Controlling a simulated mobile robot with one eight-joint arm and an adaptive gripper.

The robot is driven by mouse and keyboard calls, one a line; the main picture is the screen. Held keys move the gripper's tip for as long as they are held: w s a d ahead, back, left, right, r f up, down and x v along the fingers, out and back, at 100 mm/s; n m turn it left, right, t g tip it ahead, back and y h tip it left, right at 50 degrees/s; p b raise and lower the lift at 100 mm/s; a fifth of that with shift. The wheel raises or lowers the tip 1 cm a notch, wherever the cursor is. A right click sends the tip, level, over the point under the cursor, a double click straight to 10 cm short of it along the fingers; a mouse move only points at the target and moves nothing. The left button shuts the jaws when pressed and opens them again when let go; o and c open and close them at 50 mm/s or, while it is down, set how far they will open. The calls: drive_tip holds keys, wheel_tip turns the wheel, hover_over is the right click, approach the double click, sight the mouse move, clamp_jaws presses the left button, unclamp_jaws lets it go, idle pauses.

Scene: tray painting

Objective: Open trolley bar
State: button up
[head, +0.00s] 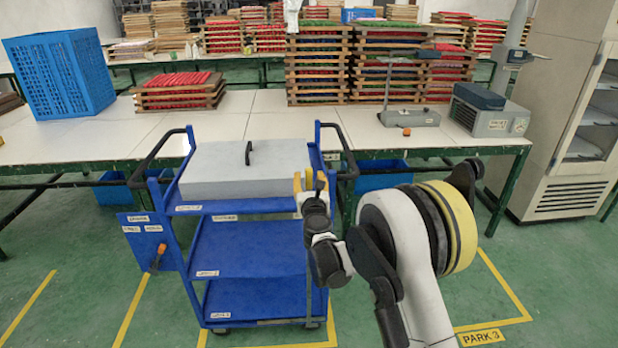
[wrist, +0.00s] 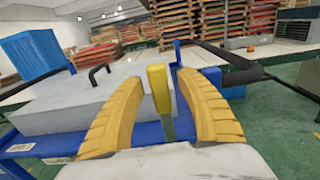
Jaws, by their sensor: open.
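The blue trolley (head: 248,246) stands in front of the white tables with a grey lidded box on its top shelf. An upright bar with a yellow top (wrist: 159,90) is at the trolley's front right corner; its grey lower length (head: 309,275) runs down the front right post. My gripper (head: 310,180) is open at that corner. In the wrist view its two yellow fingers are on either side of the bar's yellow top, with gaps showing. Contact cannot be told. The head view shows the bar's top only poorly between the fingers.
The grey box (head: 245,170) has a black handle. Black push handles (head: 345,152) stick out at the trolley's right and left. A blue side panel (head: 151,243) hangs at left. Tables (head: 90,138) close off the back; green floor with yellow lines is free in front.

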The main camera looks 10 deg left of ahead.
drive_tip(key=v, duration=1.1)
drive_tip(key=shift+s, duration=0.3)
drive_tip(key=shift+w, duration=0.1)
drive_tip(key=b+x, duration=0.1)
drive_tip(key=x, duration=0.2)
drive_tip(key=b+x, duration=0.1)
drive_tip(key=x, duration=0.3)
drive_tip(key=b+x, duration=0.1)
drive_tip(key=x, duration=0.2)
drive_tip(key=shift+w+r, duration=0.35)
drive_tip(key=shift+r, duration=0.05)
drive_tip(key=shift+w+a+r, duration=0.1)
drive_tip(key=shift+w+a, duration=0.05)
drive_tip(key=shift+w, duration=0.4)
clamp_jaws()
